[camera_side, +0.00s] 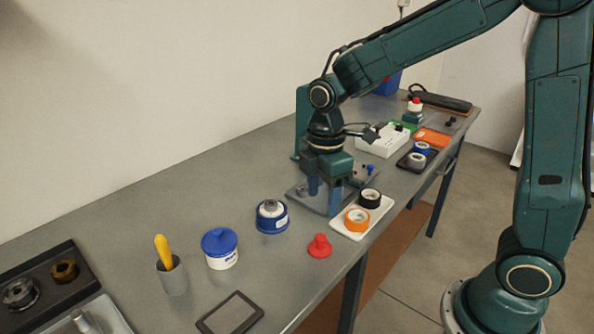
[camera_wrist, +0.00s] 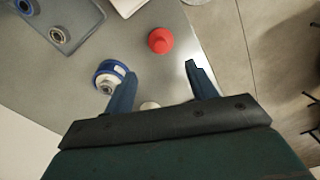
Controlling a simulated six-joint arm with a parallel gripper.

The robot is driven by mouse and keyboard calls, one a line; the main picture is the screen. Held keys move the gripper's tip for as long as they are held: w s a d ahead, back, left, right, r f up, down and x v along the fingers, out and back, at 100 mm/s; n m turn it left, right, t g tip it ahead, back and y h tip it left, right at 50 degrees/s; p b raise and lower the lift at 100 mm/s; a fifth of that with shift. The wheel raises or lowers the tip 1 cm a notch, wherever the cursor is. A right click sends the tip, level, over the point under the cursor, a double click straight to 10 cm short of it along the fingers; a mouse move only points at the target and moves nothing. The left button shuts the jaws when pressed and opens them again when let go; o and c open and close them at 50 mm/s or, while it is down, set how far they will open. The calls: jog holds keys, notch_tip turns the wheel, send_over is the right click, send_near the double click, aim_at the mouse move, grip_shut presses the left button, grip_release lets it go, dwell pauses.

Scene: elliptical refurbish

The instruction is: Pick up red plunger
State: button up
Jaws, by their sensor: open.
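The red plunger (camera_side: 319,246) stands on the grey bench near its front edge. It has a wide round base and a narrower knob on top. In the wrist view the red plunger (camera_wrist: 160,41) lies beyond the fingertips, roughly centred between them and apart from both. My gripper (camera_side: 324,198) is open and empty, pointing down behind the plunger and to its right in the side view. Its two fingers also show spread apart in the wrist view (camera_wrist: 158,80). Nothing of the plunger is hidden.
A white tray (camera_side: 384,208) with orange and black tape rolls is right of the plunger. A blue-and-white container (camera_side: 272,218) and a blue-lidded jar (camera_side: 220,250) are to its left. A grey cup (camera_side: 173,277) holds a yellow-handled tool. The bench between plunger and jar is clear.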

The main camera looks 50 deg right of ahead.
aim_at(321, 237)
notch_tip(321, 237, down, 7)
jog(key=shift+r, duration=0.2)
jog(key=shift+f, duration=2.6)
jog(key=shift+s, duration=0.1)
jog(key=c, duration=1.2)
